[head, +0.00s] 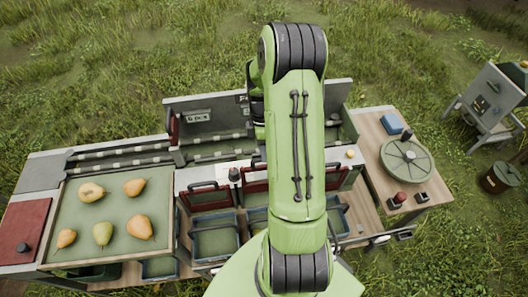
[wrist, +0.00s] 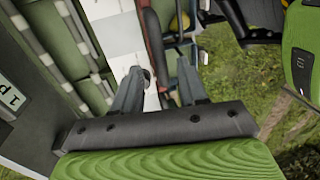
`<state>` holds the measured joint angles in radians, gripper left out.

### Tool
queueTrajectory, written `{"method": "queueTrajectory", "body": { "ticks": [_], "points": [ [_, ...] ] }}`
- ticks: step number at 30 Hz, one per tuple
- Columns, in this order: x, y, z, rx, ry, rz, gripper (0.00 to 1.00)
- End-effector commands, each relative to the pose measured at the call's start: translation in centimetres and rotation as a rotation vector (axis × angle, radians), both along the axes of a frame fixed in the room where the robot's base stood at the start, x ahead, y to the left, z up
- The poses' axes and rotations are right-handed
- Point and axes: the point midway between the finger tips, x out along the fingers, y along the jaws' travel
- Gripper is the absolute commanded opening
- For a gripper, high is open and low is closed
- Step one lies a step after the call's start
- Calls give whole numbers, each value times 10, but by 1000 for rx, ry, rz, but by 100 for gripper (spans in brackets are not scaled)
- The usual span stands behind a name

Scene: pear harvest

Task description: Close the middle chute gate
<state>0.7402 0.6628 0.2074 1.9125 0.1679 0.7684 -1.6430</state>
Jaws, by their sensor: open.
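Red chute gates with dark frames stand in a row on the bench in the head view. The middle gate (head: 255,181) is partly covered by my arm, and I cannot tell how far open it is. The left gate (head: 207,198) shows more fully. In the wrist view my gripper (wrist: 160,82) is open, its two grey fingers apart and nothing held between them. A dark red strip (wrist: 154,45) and a dark knob lie beyond the fingers; whether they touch cannot be told. My gripper is mostly hidden behind my arm in the head view.
A green tray (head: 75,205) with several pears stands at the left. Blue-rimmed bins (head: 214,256) sit below the gates. A round green lid (head: 407,160), a red button (head: 399,198) and a blue block (head: 392,123) are at the right. Grass surrounds the bench.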

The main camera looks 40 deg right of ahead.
Motion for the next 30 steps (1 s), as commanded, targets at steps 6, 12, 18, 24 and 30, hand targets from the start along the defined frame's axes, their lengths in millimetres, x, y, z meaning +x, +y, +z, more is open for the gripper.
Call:
{"method": "queueTrajectory", "body": {
  "ticks": [6, 12, 18, 24, 30],
  "points": [
    [-3, 2, -19, 0, 0, -1, 42],
    [-3, 2, -20, -1, -1, -1, 42],
    [-3, 2, -19, -1, -1, -1, 13],
    [-3, 2, -19, -1, -1, 0, 0],
    [-2, 2, -20, -1, -2, 0, 0]
  ]
}}
